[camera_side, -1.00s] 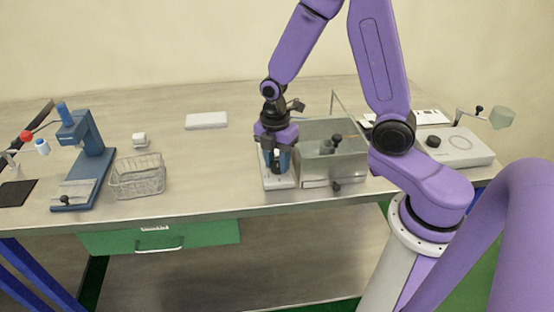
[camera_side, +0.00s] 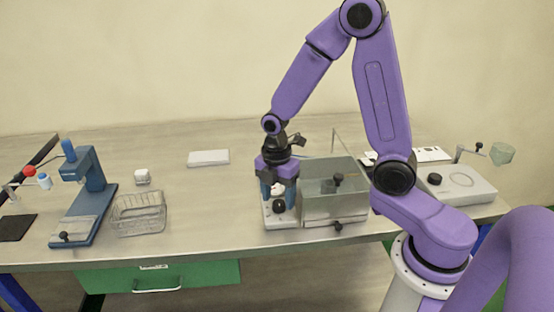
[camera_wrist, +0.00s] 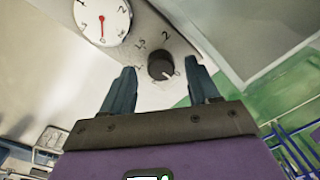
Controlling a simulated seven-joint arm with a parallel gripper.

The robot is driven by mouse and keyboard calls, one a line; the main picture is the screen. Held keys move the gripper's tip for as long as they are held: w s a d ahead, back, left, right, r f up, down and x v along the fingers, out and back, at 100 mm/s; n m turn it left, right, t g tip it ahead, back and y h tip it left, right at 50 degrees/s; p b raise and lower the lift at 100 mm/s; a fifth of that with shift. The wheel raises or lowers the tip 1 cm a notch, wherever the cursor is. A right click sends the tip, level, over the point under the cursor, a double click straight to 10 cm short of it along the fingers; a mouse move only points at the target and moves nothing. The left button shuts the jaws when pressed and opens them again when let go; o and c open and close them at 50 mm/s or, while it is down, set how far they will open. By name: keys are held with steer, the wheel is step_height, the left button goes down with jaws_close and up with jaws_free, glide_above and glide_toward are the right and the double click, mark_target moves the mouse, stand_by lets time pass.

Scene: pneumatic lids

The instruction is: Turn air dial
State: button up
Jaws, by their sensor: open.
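The air dial (camera_wrist: 160,65) is a round black knob on a light panel (camera_wrist: 128,42), with printed marks such as 2 and 1.5 around it. Its white pointer line faces the lower right in the wrist view. In the side view the knob (camera_side: 279,206) shows low on the light unit (camera_side: 283,221). My gripper (camera_wrist: 163,72) is open and empty, one finger on each side of the knob in the picture; contact cannot be told. In the side view my gripper (camera_side: 279,195) is just above the unit. A white gauge (camera_wrist: 100,18) has a red needle pointing down.
A clear box (camera_side: 330,205) with black knobs stands close to the right of the unit. A wire basket (camera_side: 138,214), a blue press-like stand (camera_side: 90,195) and a white block (camera_side: 208,157) are to the left. Bare table lies between basket and unit.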

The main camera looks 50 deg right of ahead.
mark_target(276, 201)
step_height(276, 201, up, 16)
steer(key=shift+w, duration=0.25)
stand_by(0.4)
steer(key=s+a+f+m, duration=0.1)
steer(key=s+f+m, duration=0.2)
steer(key=s, duration=0.7)
steer(key=s+a+f+m, duration=0.2)
steer(key=s+f+m, duration=0.1)
steer(key=s, duration=0.8)
steer(key=shift+f+m+t, duration=0.15)
steer(key=shift+m+t, duration=0.15)
steer(key=shift+m, duration=0.1)
steer(key=shift+a, duration=0.1)
